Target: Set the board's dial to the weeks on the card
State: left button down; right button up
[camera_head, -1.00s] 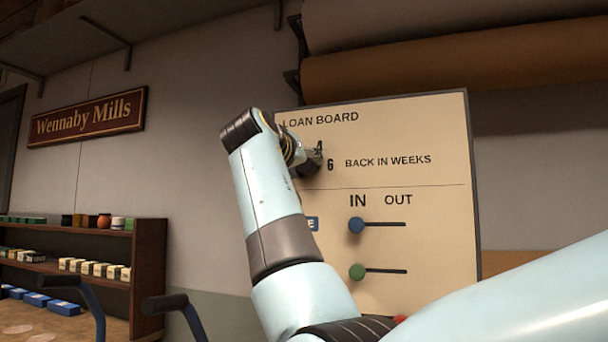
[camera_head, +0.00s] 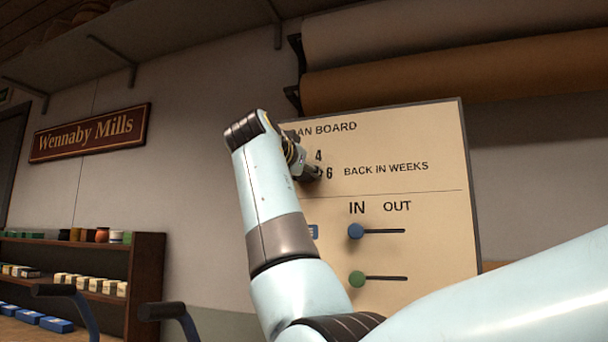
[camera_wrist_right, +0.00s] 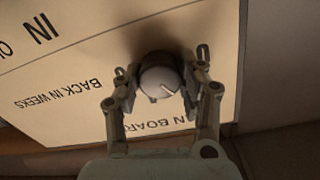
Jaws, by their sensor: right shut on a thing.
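The loan board (camera_head: 430,135) stands upright on the wall in the head view, with "BACK IN WEEKS" lettering and the numbers 4 and 6 showing beside my right gripper. My right gripper (camera_head: 316,172) is at the board's upper left, and my arm hides part of the board there. In the right wrist view, the round dial (camera_wrist_right: 159,80) with a pale pointer line sits between the two fingers of my right gripper (camera_wrist_right: 160,78), which is shut on it. The dial is hidden in the head view. I cannot make out a card. My left gripper is out of view.
A blue knob (camera_head: 356,231) and a green knob (camera_head: 357,279) sit at the left ends of slots under "IN". Fabric rolls (camera_head: 460,70) hang above the board. A shelf of small goods (camera_head: 148,270) stands at the left.

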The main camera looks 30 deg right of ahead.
aim_at(308, 133)
jog(key=shift+f, duration=0.15)
jog(key=o, duration=1.2)
jog(key=shift+r, duration=5.1)
